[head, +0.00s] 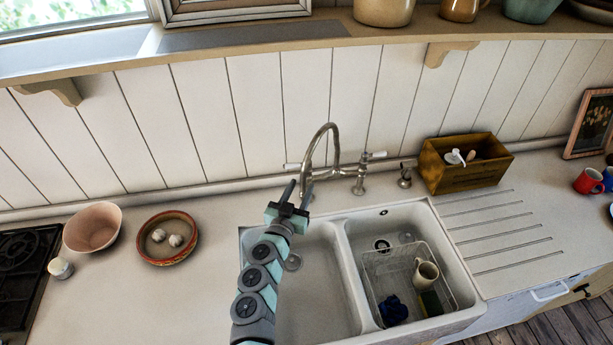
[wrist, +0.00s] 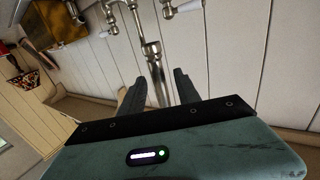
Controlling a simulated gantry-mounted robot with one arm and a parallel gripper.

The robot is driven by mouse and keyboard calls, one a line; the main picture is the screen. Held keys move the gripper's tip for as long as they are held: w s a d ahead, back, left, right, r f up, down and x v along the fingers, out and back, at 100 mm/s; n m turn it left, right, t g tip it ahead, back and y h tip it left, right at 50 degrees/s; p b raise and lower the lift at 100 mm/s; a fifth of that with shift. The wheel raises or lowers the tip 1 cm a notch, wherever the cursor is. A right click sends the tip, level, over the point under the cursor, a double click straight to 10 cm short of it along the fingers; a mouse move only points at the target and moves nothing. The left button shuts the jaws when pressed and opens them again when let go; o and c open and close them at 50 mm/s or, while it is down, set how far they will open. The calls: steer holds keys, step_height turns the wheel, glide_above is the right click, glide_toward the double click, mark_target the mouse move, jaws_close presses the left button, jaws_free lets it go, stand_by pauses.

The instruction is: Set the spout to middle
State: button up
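The metal spout (head: 331,128) rises from the tap behind the double sink and arches over to the left. Its end hangs by the left basin (head: 325,262), left of the divider. My gripper (head: 298,188) is open at the spout's end, fingers pointing up and towards the wall. In the wrist view the spout (wrist: 152,58) shows in the gap between the fingertips of my gripper (wrist: 158,82). There is space on both sides of it, and I cannot tell how deep it lies between them.
White-handled tap levers (head: 376,155) flank the spout, close to my gripper. The right basin holds a wire rack (head: 378,262) with a mug (head: 426,274). A wooden box (head: 463,175) stands right of the tap. A pink bowl (head: 92,228) and a dish (head: 152,254) stand left.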

steer(key=shift+x, duration=2.7)
steer(key=shift+d, duration=0.1)
steer(key=shift+c, duration=0.3)
jaws_close()
